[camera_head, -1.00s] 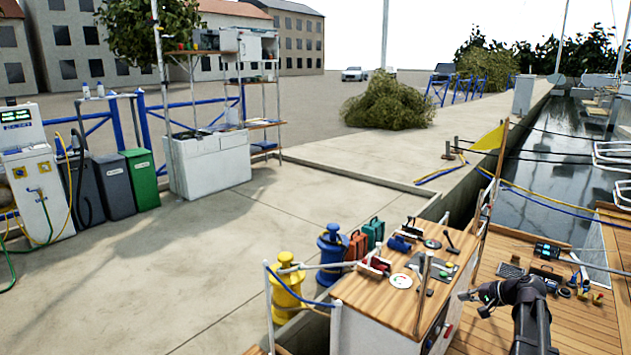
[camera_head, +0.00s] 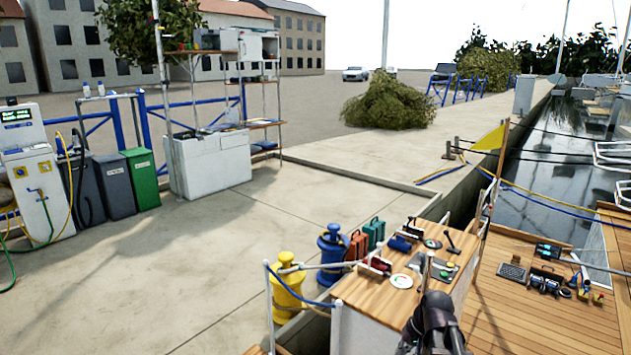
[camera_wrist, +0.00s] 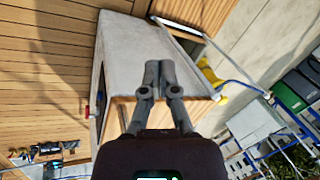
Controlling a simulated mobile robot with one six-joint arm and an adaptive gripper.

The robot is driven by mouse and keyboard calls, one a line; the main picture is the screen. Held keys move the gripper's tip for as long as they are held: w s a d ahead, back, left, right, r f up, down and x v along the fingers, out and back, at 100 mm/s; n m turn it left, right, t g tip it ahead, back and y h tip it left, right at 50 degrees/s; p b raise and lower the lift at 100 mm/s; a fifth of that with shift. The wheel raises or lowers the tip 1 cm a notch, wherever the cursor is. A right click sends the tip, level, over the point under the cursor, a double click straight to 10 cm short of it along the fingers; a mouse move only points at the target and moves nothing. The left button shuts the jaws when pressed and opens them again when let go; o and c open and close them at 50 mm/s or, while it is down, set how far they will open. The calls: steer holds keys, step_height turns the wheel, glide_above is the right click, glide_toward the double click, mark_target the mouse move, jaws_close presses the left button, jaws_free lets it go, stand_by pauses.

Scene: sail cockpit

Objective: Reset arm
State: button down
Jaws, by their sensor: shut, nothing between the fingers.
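My gripper (camera_wrist: 152,80) shows in the wrist view with its two fingers together and nothing between them. It points at the side of the white-sided console with a wooden top (camera_head: 365,299). In the head view my arm is at the bottom, in front of the console's right end, and the fingertips cannot be made out there.
Tools and small parts lie on the console top, including a white disc (camera_head: 401,281). Several devices, among them a keypad (camera_head: 512,272), lie on the wooden deck (camera_head: 530,325) to the right. A yellow bollard (camera_head: 287,290) and a blue bollard (camera_head: 332,252) stand left of the console.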

steer(key=s+a+f+n+g+h, duration=0.1)
steer(key=s+a+n+h, duration=0.2)
steer(key=s+a, duration=0.45)
step_height(320, 180, up, 20)
steer(key=s+d+p, duration=0.1)
steer(key=d+p, duration=0.1)
steer(key=p, duration=1.7)
steer(key=shift+f+p, duration=0.15)
steer(key=shift+p, duration=0.2)
